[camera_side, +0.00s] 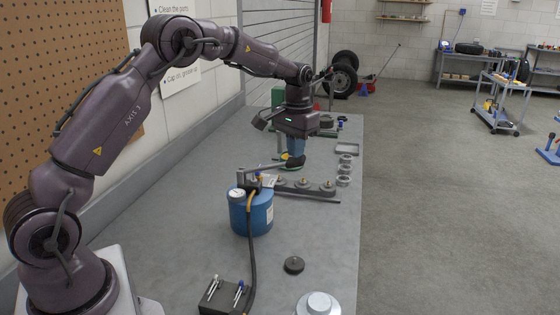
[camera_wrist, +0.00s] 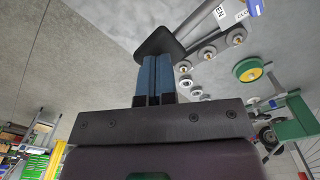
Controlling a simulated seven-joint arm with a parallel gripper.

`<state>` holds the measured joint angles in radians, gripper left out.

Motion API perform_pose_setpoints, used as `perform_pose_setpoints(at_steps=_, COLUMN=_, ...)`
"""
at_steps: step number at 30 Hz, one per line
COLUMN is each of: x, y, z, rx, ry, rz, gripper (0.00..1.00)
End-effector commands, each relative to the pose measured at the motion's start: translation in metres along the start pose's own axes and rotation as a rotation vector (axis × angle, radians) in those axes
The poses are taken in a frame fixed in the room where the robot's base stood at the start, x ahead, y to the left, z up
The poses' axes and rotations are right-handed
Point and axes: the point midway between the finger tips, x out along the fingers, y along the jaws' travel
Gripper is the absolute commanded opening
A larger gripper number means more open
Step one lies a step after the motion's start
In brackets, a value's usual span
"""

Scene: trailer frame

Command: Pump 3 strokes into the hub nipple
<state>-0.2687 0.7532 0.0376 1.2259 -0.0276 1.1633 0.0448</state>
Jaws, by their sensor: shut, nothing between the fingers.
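A blue grease pump (camera_side: 252,212) with a gauge on top stands on the bench. Its grey lever (camera_side: 262,168) reaches right to a black end grip (camera_side: 295,164), also seen in the wrist view (camera_wrist: 158,40). My gripper (camera_side: 296,155) points down over that grip with its blue fingers shut and empty. In the wrist view the fingertips (camera_wrist: 155,58) meet the grip's edge; I cannot tell whether they press on it. A grey bar (camera_side: 312,192) with several round hubs lies beyond the pump.
A black hose (camera_side: 252,265) runs from the pump toward the front, beside a dark block (camera_side: 223,296) holding small tools. A dark round cap (camera_side: 293,265) and a pale round part (camera_side: 318,304) lie near. Several rings (camera_side: 344,170) stand at the bench's right edge.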

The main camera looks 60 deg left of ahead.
Motion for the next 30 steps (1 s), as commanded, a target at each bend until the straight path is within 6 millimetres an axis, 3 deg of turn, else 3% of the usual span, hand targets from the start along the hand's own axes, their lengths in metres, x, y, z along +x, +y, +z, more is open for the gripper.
perform_pose_setpoints(at_steps=15, x=-0.046, y=-0.004, z=0.002, rx=0.000, ry=0.002, rz=0.000, gripper=0.00)
perform_pose_setpoints(at_steps=30, x=-0.050, y=-0.004, z=0.002, rx=0.000, ry=0.000, rz=0.000, gripper=0.00)
